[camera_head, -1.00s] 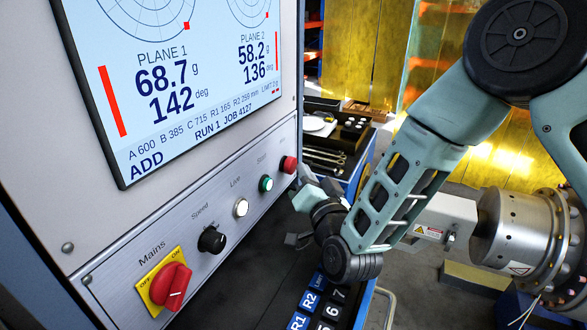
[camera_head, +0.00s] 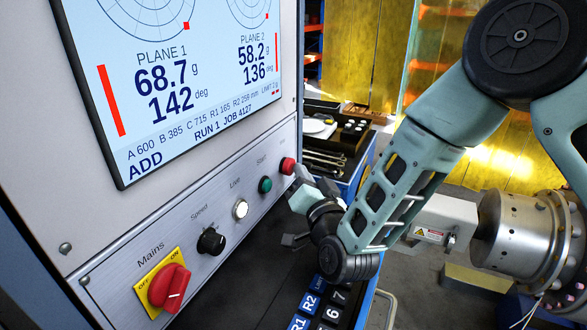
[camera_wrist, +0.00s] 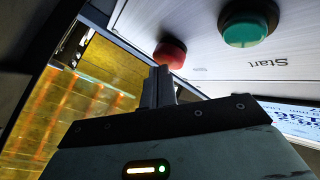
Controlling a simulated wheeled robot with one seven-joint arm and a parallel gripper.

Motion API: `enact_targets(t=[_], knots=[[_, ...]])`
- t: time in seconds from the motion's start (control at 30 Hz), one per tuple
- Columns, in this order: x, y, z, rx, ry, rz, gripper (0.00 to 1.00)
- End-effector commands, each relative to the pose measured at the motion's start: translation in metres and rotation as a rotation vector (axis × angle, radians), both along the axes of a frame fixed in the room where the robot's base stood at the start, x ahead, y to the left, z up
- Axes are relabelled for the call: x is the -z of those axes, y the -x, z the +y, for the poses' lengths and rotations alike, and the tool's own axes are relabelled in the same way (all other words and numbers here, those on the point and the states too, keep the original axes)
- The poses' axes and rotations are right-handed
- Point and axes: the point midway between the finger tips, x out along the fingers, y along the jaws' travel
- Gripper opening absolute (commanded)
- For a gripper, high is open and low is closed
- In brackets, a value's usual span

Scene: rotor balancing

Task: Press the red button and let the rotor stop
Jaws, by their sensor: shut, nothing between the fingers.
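The red button (camera_head: 288,166) is at the right end of the control panel, beside the green Start button (camera_head: 265,185). In the wrist view the red button (camera_wrist: 170,53) is just beyond the fingertips, with the green button (camera_wrist: 245,28) to its right. My gripper (camera_head: 302,176) is shut and empty, its tips close to the red button; the wrist view shows the shut fingers (camera_wrist: 157,77) too. I cannot tell whether the tips touch the button. The rotor (camera_head: 520,240) is a silver cylinder at the right, partly behind my arm. The green button looks unlit.
The screen (camera_head: 180,80) reads 68.7 g and 58.2 g.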

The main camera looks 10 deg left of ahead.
Motion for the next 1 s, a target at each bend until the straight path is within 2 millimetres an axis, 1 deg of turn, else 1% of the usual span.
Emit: enact_targets(t=[0.47,0.8,1.0], knots=[[0.0,0.0,0.001,-0.001,0.0,-0.001,0.0],[0.001,0.005,-0.013,0.0,0.001,0.0,0.0],[0.0,0.005,-0.015,0.0,0.0,0.0,0.0]])
